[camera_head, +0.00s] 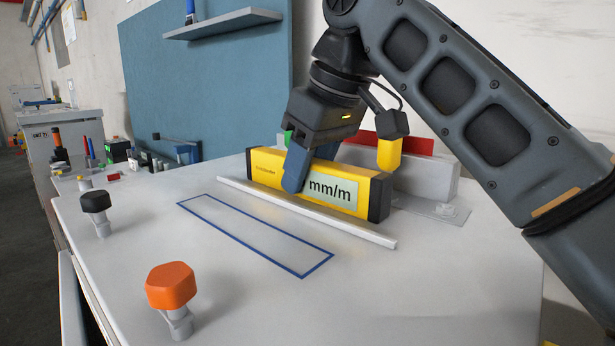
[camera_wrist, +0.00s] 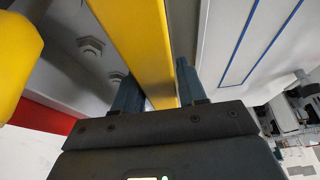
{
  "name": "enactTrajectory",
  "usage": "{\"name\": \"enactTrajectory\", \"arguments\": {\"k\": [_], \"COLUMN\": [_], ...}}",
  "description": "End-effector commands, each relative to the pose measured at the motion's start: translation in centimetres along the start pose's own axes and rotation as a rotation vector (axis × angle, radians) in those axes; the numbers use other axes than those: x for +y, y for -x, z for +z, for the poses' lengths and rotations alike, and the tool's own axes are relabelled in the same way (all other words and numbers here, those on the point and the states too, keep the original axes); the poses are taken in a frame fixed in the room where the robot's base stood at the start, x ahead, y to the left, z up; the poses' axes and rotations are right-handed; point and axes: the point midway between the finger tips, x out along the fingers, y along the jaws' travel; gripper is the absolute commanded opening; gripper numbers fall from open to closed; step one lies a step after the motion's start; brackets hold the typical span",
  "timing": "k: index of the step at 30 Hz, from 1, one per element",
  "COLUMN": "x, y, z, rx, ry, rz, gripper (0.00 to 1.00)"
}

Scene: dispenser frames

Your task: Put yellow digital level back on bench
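The yellow digital level (camera_head: 268,168), a long bar with black end caps and an "mm/m" display, stands on edge on the white bench (camera_head: 230,300), behind a thin pale rail. My gripper (camera_head: 298,170) reaches down over it from above, with a blue finger at its front face. In the wrist view the level (camera_wrist: 135,40) runs between my two fingers (camera_wrist: 157,90), one close along each side. Whether both fingers press on it cannot be told. The far finger is mostly hidden in the head view. A blue outlined rectangle (camera_head: 257,236) on the bench is empty.
The pale rail (camera_head: 310,213) lies between level and outline. A grey block (camera_head: 425,176) with a bolted plate and a red panel (camera_head: 405,143) stand behind the level. An orange knob (camera_head: 171,286) and a black knob (camera_head: 96,203) stand at left.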

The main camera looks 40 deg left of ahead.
Motion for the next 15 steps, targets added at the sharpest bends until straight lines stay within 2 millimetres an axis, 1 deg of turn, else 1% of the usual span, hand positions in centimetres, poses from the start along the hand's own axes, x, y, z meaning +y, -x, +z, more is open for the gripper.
{"name": "enactTrajectory", "arguments": {"k": [1, 2, 12, 15], "x": [0.0, 0.0, 0.0, 0.0], "y": [0.02, 0.02, 0.03, 0.09], "z": [-0.01, -0.01, -0.01, -0.04], "rx": [0.0, 0.0, 0.0, 0.001], "ry": [0.0, 0.0, 0.0, 0.0], "rz": [0.0, 0.0, 0.0, 0.001], "gripper": [0.36, 0.33, 0.0, 0.0]}}
